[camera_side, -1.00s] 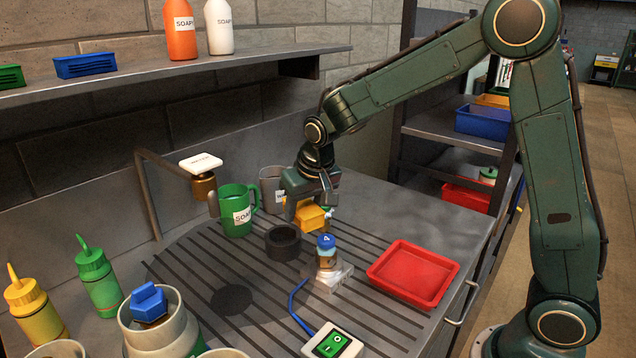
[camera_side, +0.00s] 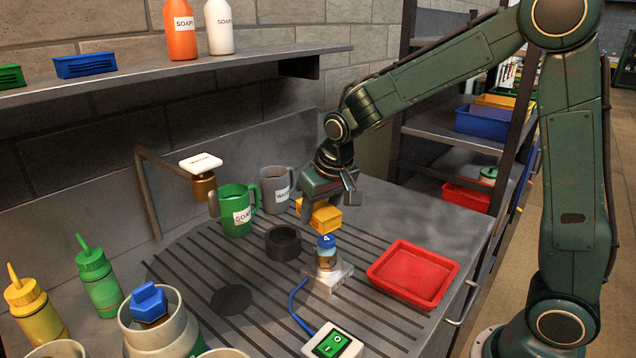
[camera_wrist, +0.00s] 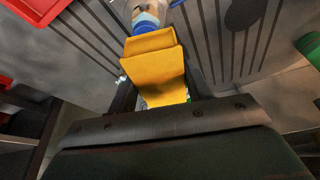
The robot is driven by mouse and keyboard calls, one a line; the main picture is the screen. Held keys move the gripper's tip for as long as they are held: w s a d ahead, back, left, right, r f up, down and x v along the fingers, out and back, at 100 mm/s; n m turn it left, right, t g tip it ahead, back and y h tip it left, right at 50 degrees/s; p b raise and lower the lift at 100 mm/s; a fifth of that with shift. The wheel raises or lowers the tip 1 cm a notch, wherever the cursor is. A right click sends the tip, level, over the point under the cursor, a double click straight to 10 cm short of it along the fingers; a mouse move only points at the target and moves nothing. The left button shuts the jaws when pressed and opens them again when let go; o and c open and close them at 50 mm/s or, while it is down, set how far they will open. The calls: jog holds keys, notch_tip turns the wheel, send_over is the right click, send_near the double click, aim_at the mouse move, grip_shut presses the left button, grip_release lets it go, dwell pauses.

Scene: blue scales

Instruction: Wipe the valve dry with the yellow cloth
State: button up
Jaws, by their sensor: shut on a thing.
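My gripper (camera_side: 318,206) is shut on a folded yellow cloth (camera_side: 325,217), which hangs below the jaws. In the wrist view the cloth (camera_wrist: 153,70) comes forward from between the fingers. What looks like the valve (camera_side: 326,254), a small brownish piece with a blue top marked 4, stands upright on a clear block (camera_side: 328,280). The cloth is just above and behind the blue top; I cannot tell if they touch. In the wrist view the blue-topped piece (camera_wrist: 146,22) shows just beyond the cloth's end, partly hidden by it.
A black ring (camera_side: 283,243), a green mug (camera_side: 238,210) and a grey mug (camera_side: 277,190) stand left of the gripper. A red tray (camera_side: 413,274) lies to the right. A switch box (camera_side: 332,343) with a blue cable is in front.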

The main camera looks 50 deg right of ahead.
aim_at(339, 227)
jog(key=s+n, duration=0.2)
jog(key=s, duration=1.2)
jog(key=shift+d+r+y, duration=0.15)
jog(key=shift+d+y, duration=0.15)
jog(key=shift+y, duration=0.1)
jog(key=shift+w, duration=0.2)
jog(key=shift+w+d+f, duration=0.1)
jog(key=shift+w+f, duration=0.55)
jog(key=shift+w, duration=0.95)
jog(key=shift+w+d+f, duration=0.1)
jog(key=shift+w+f, duration=0.5)
jog(key=shift+w, duration=1)
jog(key=shift+w+f, duration=0.65)
jog(key=shift+w, duration=0.95)
jog(key=shift+f, duration=0.6)
jog(key=shift+s, duration=0.1)
jog(key=shift+s+r, duration=0.15)
jog(key=shift+s, duration=0.6)
jog(key=shift+w, duration=0.15)
